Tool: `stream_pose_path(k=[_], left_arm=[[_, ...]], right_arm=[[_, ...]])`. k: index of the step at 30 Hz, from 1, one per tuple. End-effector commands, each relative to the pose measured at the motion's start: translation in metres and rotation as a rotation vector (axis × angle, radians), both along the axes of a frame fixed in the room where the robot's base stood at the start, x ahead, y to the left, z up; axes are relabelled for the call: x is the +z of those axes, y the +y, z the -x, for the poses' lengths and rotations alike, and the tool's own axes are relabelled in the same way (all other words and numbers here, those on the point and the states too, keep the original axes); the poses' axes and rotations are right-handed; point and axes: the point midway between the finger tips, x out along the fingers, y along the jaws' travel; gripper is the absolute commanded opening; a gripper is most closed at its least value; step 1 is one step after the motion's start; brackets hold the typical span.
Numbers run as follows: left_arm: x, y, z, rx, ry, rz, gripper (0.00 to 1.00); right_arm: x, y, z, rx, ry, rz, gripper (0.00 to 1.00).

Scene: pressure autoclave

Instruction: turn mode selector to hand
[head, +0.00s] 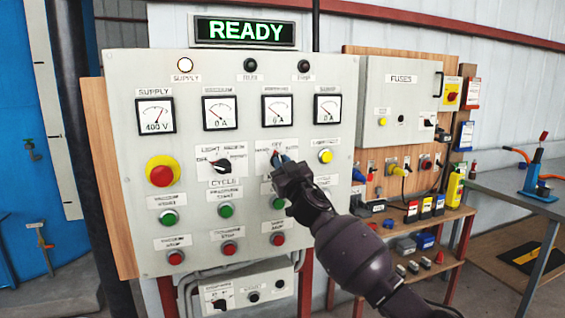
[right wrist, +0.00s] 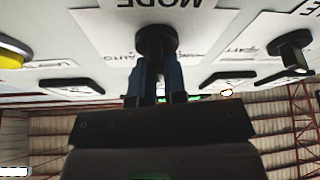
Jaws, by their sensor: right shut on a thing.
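The mode selector (right wrist: 156,40) is a black knob on a white label plate, seen upside down in the right wrist view under the word MODE. In the head view its plate (head: 277,144) shows OFF at the top, but my gripper covers most of the knob. My right gripper (head: 281,160) is at the grey control panel. In the right wrist view its two blue fingers (right wrist: 157,75) are shut on the knob, one on each side. I cannot tell exactly which position the knob points to. My left gripper is out of view.
The light selector (head: 221,166) is to the left, and a yellow button (head: 325,156) to the right. Green buttons (head: 226,211) and red buttons (head: 229,248) sit below. A red emergency stop (head: 162,175) is at far left. The display (head: 245,31) reads READY.

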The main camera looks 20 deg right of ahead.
Motion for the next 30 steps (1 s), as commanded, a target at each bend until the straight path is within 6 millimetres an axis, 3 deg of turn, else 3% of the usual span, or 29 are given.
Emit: stream_pose_path(k=[18,30], left_arm=[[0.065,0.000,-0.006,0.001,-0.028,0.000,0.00],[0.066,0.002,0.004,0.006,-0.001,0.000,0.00]], right_arm=[[0.002,0.000,0.000,-0.001,-0.014,0.508,0.00],[-0.001,0.001,0.000,0.000,-0.020,0.637,0.00]])
